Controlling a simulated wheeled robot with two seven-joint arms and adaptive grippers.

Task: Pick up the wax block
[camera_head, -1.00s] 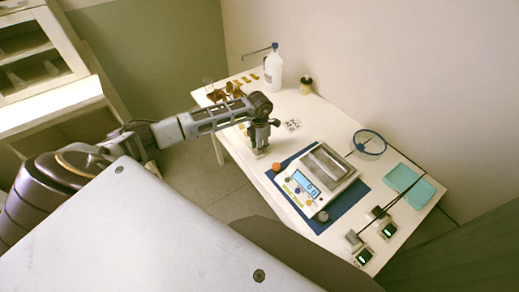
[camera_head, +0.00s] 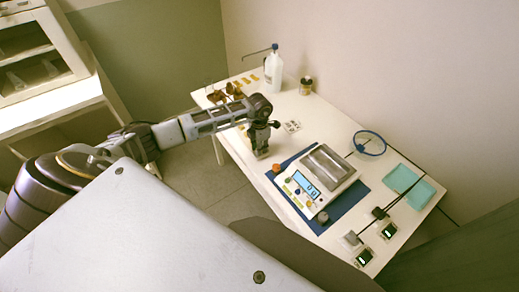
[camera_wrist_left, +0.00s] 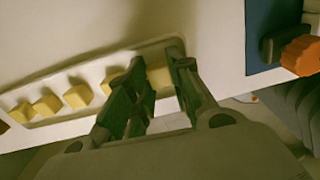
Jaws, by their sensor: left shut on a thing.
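My left gripper (camera_wrist_left: 160,68) points down at a pale shallow tray (camera_wrist_left: 62,128) in the left wrist view. Its dark fingers stand on either side of a yellow wax block (camera_wrist_left: 159,79) at the tray's right end and are shut on it. The block appears still low in the tray; I cannot tell any gap below it. Several similar yellow blocks (camera_wrist_left: 78,96) sit in a row to the left. In the head view the left gripper (camera_head: 260,149) is low over the table's near left edge, and the held block is too small to make out. My right gripper is not in view.
A scale (camera_head: 318,178) on a blue mat (camera_head: 331,215) stands to the right, with an orange knob-like thing (camera_wrist_left: 301,55) near it.

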